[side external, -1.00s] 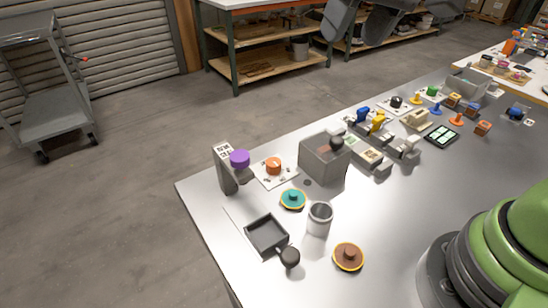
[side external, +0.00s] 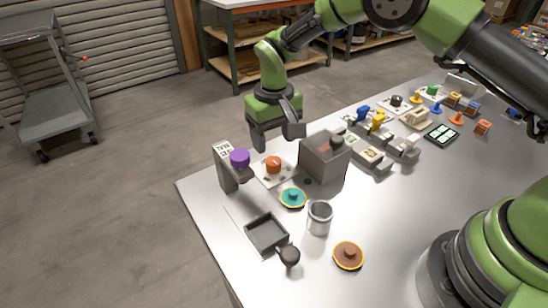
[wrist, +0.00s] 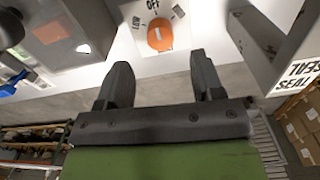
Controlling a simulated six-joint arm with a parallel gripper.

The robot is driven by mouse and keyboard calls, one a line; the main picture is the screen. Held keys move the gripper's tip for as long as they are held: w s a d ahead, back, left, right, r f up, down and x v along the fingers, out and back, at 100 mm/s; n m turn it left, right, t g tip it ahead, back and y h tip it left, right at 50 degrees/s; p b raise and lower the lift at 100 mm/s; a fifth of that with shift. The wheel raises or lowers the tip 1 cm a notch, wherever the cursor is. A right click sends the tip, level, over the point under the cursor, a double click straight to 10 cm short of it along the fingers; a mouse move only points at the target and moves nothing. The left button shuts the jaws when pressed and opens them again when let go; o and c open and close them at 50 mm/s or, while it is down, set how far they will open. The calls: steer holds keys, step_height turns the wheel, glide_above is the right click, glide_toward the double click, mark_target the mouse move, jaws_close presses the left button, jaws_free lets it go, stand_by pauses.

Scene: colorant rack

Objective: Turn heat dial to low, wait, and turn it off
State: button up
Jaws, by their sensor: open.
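The heat dial is an orange knob (side external: 273,164) on a white plate (side external: 262,177) near the far left of the table. In the wrist view the orange dial (wrist: 160,34) shows a pale mark, with the words OFF and LOW printed on the plate beside it. My gripper (side external: 277,143) is open and empty, pointing down above and just behind the dial. In the wrist view its two fingers (wrist: 162,80) stand apart, one to each side of the dial's line, not touching it. Exactly where the mark points is hard to tell.
A grey post (side external: 226,172) with a purple knob (side external: 240,158) stands left of the dial. A grey box (side external: 324,160) stands close on its right.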

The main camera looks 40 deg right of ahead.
mark_target(274, 161)
step_height(274, 161, down, 6)
steer(key=shift+f, duration=0.1)
steer(key=c, duration=0.9)
steer(key=shift+n, duration=0.4)
steer(key=n, duration=1.1)
steer(key=shift+w+d, duration=0.1)
